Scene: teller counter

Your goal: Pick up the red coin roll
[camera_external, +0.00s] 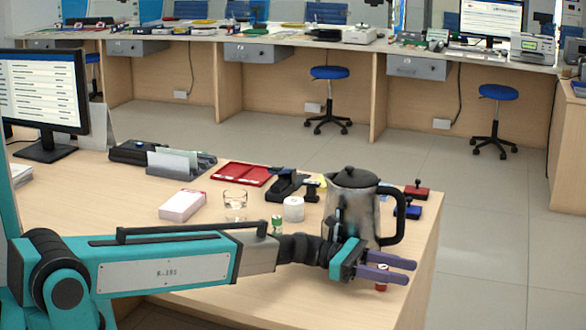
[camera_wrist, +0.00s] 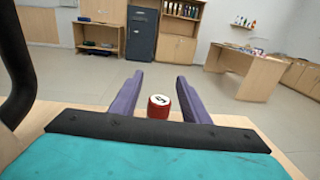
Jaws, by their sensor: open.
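The red coin roll (camera_external: 382,279) stands upright on the counter near its right edge, partly hidden by my gripper's fingers in the external view. In the wrist view the red coin roll (camera_wrist: 159,106) shows its pale top with a dark mark. My gripper (camera_external: 396,271) reaches in from the left with its two purple fingers apart. In the wrist view my gripper (camera_wrist: 156,100) is open, with the roll between the fingers and nothing seen touching it.
A kettle (camera_external: 352,210) with a black handle stands close behind my gripper. A green roll (camera_external: 277,225), a white paper roll (camera_external: 293,209), a glass (camera_external: 235,205) and a red-blue stamp group, including a blue stamp (camera_external: 408,211), lie farther back. The counter's right edge is near.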

